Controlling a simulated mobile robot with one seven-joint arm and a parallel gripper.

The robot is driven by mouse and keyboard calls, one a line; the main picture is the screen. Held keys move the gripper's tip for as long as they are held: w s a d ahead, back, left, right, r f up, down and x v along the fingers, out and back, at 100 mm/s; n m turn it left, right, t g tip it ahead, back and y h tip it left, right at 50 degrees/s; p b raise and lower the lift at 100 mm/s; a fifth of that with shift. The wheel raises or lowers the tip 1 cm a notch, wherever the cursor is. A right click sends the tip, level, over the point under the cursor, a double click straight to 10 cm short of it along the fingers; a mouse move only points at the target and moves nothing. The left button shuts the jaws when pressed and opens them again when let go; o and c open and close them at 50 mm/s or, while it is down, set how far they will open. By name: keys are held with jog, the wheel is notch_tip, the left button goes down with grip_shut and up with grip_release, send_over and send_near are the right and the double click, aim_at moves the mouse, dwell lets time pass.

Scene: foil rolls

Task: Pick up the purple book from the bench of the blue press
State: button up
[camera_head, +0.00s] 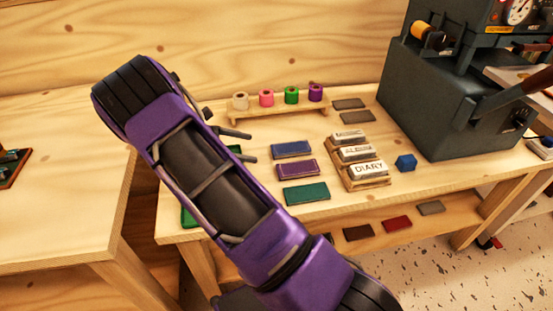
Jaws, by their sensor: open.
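The purple book (297,169) lies flat on the pale wooden bench (340,205), between a blue book (292,149) behind it and a teal-green book (306,193) in front. My gripper (252,147) is left of the purple and blue books, with its fingers apart and nothing seen between them. My purple arm hides part of the bench's left side. A large dark grey press (430,100) stands at the right on this bench, with a small blue block (405,162) by its front left corner.
A rack (280,109) holds cream, pink, green and purple foil rolls at the back. A wooden tray (372,183) with lettered blocks, one reading DIARY, is right of the books. Two grey books lie behind it. A lower shelf holds several books. Another table (60,220) is left.

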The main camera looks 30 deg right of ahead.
jog(key=f, duration=0.1)
jog(key=s+f, duration=0.1)
jog(key=f+g, duration=0.1)
jog(key=shift+s+d+f+h, duration=0.15)
jog(key=shift+s+d+h, duration=0.15)
jog(key=shift+s+d, duration=0.1)
send_near(304, 166)
jog(key=shift+b+x, duration=0.3)
jog(key=shift+x, duration=4)
jog(key=c, duration=1.4)
